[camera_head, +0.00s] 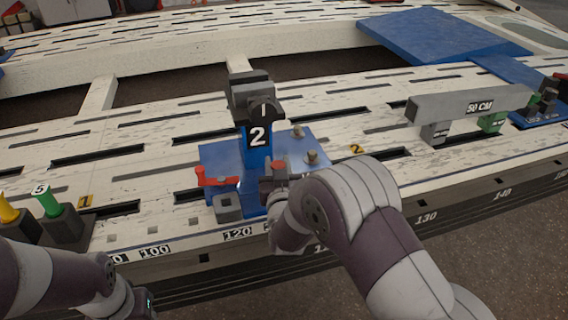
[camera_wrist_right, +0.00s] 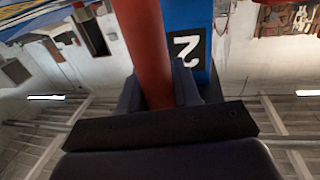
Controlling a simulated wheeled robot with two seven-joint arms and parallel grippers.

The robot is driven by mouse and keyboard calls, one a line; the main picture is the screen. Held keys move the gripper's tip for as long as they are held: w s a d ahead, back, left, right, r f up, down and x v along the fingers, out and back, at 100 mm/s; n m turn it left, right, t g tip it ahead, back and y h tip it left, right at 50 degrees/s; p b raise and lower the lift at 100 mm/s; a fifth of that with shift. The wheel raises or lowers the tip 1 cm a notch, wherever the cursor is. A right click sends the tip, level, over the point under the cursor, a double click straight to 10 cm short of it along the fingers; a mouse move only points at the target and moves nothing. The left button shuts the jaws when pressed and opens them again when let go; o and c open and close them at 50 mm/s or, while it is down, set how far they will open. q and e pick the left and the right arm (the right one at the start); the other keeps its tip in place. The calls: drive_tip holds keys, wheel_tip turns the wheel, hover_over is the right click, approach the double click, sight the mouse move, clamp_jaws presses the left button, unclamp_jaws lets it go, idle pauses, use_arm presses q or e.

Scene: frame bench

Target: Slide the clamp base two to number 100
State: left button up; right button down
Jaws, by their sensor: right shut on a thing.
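Clamp base two (camera_head: 224,158) is a blue plate on the slotted bench, with a blue post and grey clamp head (camera_head: 250,95) marked 2. It sits above the 120 mark (camera_head: 238,233). The number 100 mark (camera_head: 155,251) is farther left on the front edge. A red lever (camera_head: 215,178) is on the base's left side. My right gripper (camera_head: 277,182) is at the base's front right, shut on a red handle (camera_wrist_right: 143,45), which stands between its fingers in the right wrist view. My left gripper (camera_head: 140,303) is low at the left, apart from the base; its fingers are unclear.
A dark block (camera_head: 65,228) with green and yellow pegs stands left of the 100 mark. A yellow 1 tag (camera_head: 85,202) lies beside it. A grey 50 CM bar (camera_head: 460,103) is at the right. The bench between the peg block and base is clear.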

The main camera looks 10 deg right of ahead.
drive_tip(key=a+p, duration=0.3)
drive_tip(key=a, duration=1.6)
drive_tip(key=shift+s+p, duration=0.35)
drive_tip(key=shift+r, duration=0.1)
drive_tip(key=c, duration=0.9)
unclamp_jaws()
drive_tip(key=s+p, duration=0.2)
drive_tip(key=s, duration=0.2)
drive_tip(key=s+a+p, duration=0.1)
drive_tip(key=s+p, duration=0.1)
drive_tip(key=s, duration=0.2)
drive_tip(key=s+p, duration=0.2)
drive_tip(key=s, duration=0.2)
drive_tip(key=shift+s+a, duration=0.15)
drive_tip(key=shift+s, duration=0.15)
